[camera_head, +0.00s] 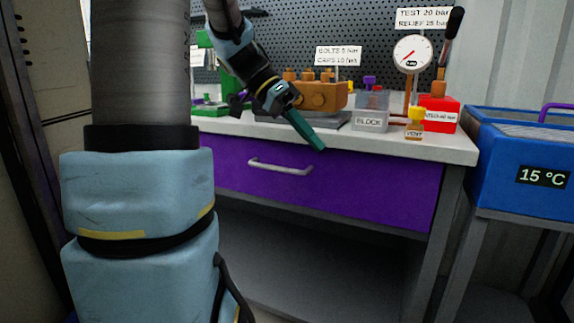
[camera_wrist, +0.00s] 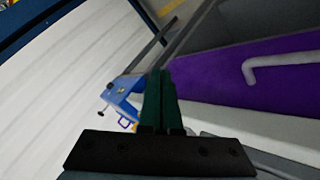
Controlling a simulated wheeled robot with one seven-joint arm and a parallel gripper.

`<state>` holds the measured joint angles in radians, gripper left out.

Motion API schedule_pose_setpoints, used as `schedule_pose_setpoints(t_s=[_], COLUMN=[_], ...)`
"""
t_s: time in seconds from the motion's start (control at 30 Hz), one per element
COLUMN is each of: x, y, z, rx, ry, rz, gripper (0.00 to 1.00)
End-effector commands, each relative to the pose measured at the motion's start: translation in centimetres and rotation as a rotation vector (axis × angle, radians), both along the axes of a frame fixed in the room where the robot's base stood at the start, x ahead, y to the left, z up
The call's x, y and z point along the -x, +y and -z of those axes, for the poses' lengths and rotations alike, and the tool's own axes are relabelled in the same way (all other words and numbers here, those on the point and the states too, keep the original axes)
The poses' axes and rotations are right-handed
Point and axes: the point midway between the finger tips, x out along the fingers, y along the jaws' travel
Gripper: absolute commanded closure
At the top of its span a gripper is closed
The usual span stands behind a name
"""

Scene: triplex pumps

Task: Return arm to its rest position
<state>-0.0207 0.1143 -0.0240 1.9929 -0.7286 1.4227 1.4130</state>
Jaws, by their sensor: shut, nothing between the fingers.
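My gripper (camera_head: 317,142) hangs in front of the workbench in the head view, pointing down and to the right. Its green fingers are together with nothing between them. In the wrist view the shut fingers (camera_wrist: 160,82) point up the picture, beside the bench's purple drawer (camera_wrist: 285,75). In the head view the fingertips overlap the bench's front edge, above the purple drawer (camera_head: 370,187). My arm's large light-blue links fill the left of the head view and hide part of the bench.
The bench top (camera_head: 440,147) bears an orange pump (camera_head: 320,96), a grey block (camera_head: 370,121), a gauge (camera_head: 412,54) and a red box (camera_head: 440,110). A blue tank (camera_head: 520,170) stands at the right. Under the drawer is an open shelf space (camera_head: 320,255).

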Motion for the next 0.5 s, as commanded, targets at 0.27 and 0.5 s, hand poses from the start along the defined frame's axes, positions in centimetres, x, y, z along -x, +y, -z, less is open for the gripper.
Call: schedule_pose_setpoints(t_s=[0.27, 0.5], x=[3.2, 4.8], y=[6.1, 10.2], z=[11.9, 17.0], rx=[-0.521, -0.711], ry=[0.146, 0.085], rz=[-0.5, -0.848], gripper=[1.0, 1.0])
